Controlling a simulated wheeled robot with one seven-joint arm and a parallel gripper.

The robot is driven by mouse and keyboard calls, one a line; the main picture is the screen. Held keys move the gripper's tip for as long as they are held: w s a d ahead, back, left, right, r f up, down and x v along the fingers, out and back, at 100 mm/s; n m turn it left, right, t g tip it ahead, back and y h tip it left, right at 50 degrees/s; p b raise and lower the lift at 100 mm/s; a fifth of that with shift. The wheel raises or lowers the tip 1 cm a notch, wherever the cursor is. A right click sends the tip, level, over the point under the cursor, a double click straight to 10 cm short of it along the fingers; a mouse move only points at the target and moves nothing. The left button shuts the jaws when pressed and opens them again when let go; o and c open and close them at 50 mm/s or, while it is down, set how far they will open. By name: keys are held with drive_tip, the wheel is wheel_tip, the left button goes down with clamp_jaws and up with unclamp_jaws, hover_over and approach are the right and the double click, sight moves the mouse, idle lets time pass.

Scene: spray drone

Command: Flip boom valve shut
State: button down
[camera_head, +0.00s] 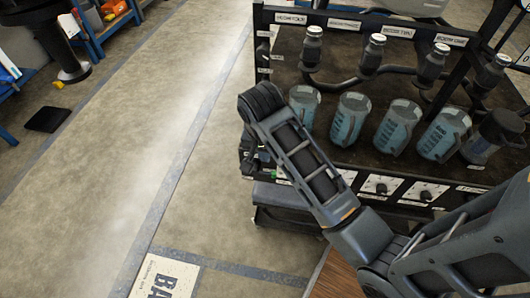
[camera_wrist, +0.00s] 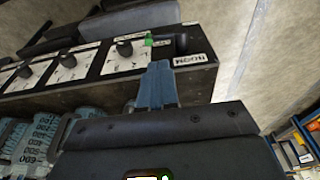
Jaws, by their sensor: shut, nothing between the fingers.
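A black part with a small green piece (camera_wrist: 149,39), likely the boom valve, sits at the end of the white knob panel in the wrist view, beside an upside-down label (camera_wrist: 189,60) that seems to read BOOM. I cannot tell its lever position. My gripper (camera_wrist: 160,68) is shut and empty, its blue-grey fingers pointing at the panel edge just below the green piece. I cannot tell whether they touch it.
Round black knobs (camera_wrist: 68,60) line the panel. A black frame post (camera_head: 259,45) rises at the rack's left corner. The concrete floor to the left is open.

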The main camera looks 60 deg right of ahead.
sight(272, 175)
drive_tip(key=f, duration=0.3)
drive_tip(key=d+f, duration=0.1)
drive_tip(key=f, duration=0.3)
drive_tip(key=d+f+b, duration=0.1)
drive_tip(key=f, duration=0.2)
drive_tip(key=shift+w+f, duration=0.25)
drive_tip(key=shift+w, duration=0.1)
drive_tip(key=shift+s+f+t, duration=0.2)
drive_tip(key=shift+t, duration=0.3)
drive_tip(key=shift+s+d+f+t+y, duration=0.1)
drive_tip(key=shift+s+f+t+y, duration=0.25)
drive_tip(key=shift+t, duration=0.35)
drive_tip(key=t, duration=0.1)
drive_tip(key=f+t, duration=0.1)
drive_tip(key=t+y, duration=0.1)
drive_tip(key=shift+s+d+f+m, duration=0.15)
drive_tip(key=shift+s+f+m, duration=0.1)
drive_tip(key=shift+m, duration=0.15)
drive_tip(key=shift+f+p, duration=1.05)
drive_tip(key=shift+f, duration=0.45)
drive_tip(key=shift+w, duration=0.15)
drive_tip(key=shift+r, duration=0.15)
